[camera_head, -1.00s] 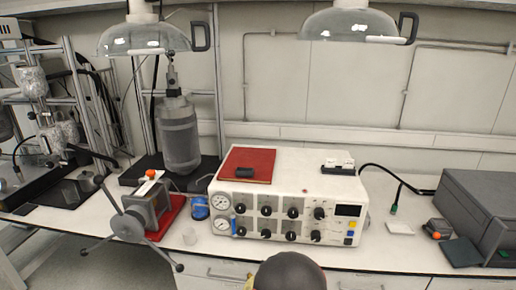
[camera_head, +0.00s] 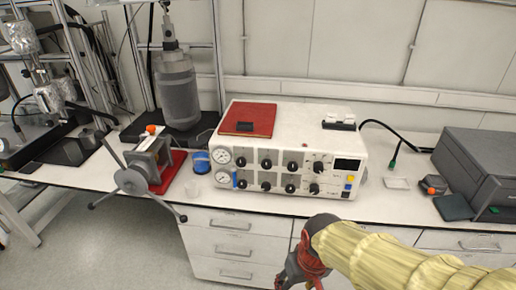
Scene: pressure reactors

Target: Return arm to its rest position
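My arm, in a yellow ribbed sleeve, enters from the lower right in the head view. My gripper (camera_head: 300,272) is at its end, at the bottom of the picture, in front of the drawers and below the bench top. It shows dark with red parts. Its fingertips are cut off by the bottom edge, so I cannot see whether it is open or shut. No held object shows. The white control unit (camera_head: 283,116) with gauges and black knobs stands on the bench beyond the gripper, apart from it.
The bench top (camera_head: 330,208) runs across the view, above the white drawers (camera_head: 230,225). A grey vise-like device with spoked handles (camera_head: 133,180) stands at left, near a grey reactor vessel (camera_head: 178,90). A dark grey box (camera_head: 480,165) sits at right. Floor shows clear at lower left.

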